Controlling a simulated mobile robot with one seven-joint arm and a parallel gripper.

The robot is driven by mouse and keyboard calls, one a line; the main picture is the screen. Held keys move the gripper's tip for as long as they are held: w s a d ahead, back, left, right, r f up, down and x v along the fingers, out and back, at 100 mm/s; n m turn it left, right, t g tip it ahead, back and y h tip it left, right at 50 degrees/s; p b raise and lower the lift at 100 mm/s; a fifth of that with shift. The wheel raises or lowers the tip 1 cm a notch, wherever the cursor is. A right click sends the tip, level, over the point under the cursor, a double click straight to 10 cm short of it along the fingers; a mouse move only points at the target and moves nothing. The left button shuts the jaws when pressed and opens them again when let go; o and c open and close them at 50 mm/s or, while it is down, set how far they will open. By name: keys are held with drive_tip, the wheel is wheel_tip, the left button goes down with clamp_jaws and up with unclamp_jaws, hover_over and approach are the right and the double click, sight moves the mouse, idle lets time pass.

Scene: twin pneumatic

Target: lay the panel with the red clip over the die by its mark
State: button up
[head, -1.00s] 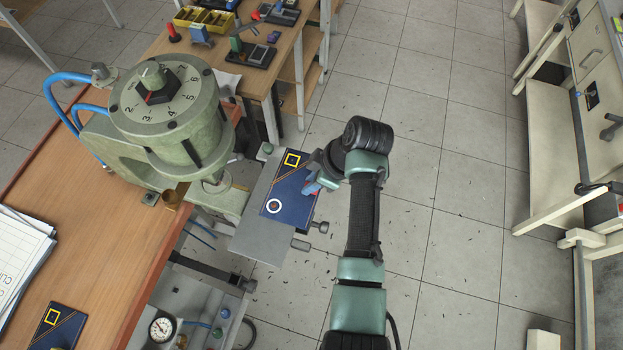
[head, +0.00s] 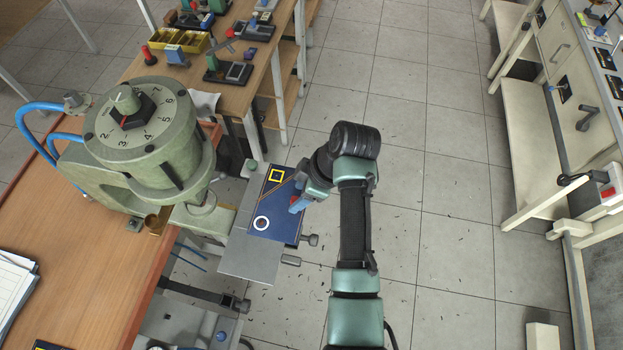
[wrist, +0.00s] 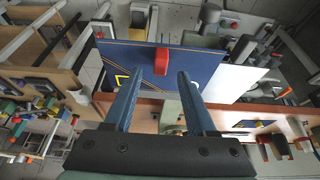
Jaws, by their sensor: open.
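The dark blue panel (head: 272,204) has a yellow square, a white ring and an orange stripe. It lies on the grey plate (head: 247,261) in front of the green press. Its red clip (head: 295,199) is at the right edge, partly hidden by my fingers. My gripper (head: 298,206) is open beside the clip. In the wrist view the clip (wrist: 162,60) stands beyond and between the spread fingertips of my gripper (wrist: 160,74), with clear gaps. The die cannot be made out; whatever is under the panel (wrist: 205,65) is hidden.
The green press (head: 140,140) with a numbered dial stands left of the plate, on an orange-brown bench (head: 70,265). A second dark panel (head: 52,346) shows at the bottom edge. A tool bench (head: 235,95) stands behind.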

drive_tip(key=v, duration=1.1)
